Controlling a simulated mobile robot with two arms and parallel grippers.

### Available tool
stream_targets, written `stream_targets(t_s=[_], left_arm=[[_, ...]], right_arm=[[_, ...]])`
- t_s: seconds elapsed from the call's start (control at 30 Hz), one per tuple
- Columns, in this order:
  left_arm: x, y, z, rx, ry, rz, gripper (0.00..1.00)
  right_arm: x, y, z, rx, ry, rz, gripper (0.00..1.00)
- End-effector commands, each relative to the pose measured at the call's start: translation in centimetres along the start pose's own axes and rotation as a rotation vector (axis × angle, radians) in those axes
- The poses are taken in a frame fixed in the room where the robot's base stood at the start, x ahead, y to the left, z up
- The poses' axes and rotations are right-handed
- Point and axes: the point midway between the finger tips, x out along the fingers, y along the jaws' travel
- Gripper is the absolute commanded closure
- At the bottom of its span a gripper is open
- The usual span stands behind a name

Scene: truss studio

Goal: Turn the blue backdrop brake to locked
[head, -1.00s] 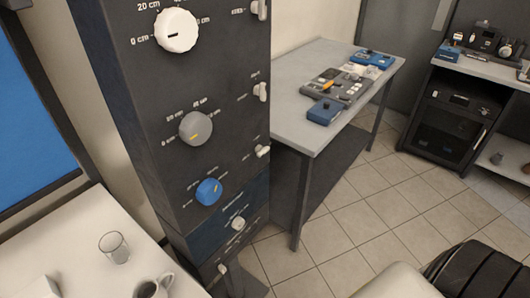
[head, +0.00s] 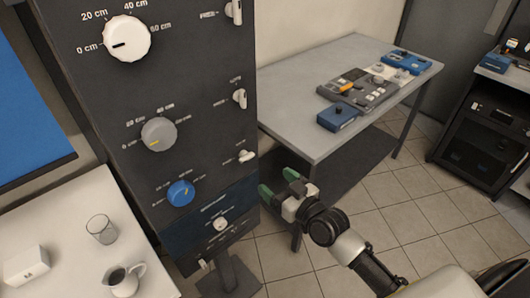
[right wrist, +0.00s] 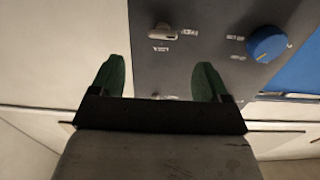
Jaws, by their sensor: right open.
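The blue backdrop knob (head: 181,193) is on the front of the dark column, and it also shows in the right wrist view (right wrist: 267,43). A small white lever (head: 246,156), which looks like its brake, sits to its right near the column's edge. This lever lies roughly level; its labels are too small to read. A white lever also shows in the right wrist view (right wrist: 163,32), beyond the fingers. My right gripper (head: 278,184) has green fingers, is open and empty, and is right of the column, apart from the lever. My left gripper is out of view.
A white knob (head: 126,39) and a grey knob (head: 159,134) sit above, each with its own lever. A grey table (head: 300,95) with control boxes stands close behind my right gripper. A glass (head: 101,229) and a jug (head: 122,280) stand on the white table at left.

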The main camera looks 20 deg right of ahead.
Motion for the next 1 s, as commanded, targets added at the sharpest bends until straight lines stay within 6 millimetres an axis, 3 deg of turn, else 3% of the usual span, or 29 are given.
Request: stream_targets(t_s=[0.17,0.5,0.7,1.0], left_arm=[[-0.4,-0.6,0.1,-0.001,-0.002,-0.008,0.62],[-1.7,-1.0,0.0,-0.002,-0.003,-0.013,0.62],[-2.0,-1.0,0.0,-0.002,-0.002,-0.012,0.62],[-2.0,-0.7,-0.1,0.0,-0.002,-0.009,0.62]], right_arm=[[1.0,-0.2,-1.4,-0.001,0.027,-0.009,0.23],[7.3,-0.2,-1.6,0.0,0.025,-0.008,0.23],[9.9,-0.3,-1.5,0.0,0.024,-0.009,0.23],[10.8,-0.3,-1.4,-0.002,0.024,-0.008,0.23]])
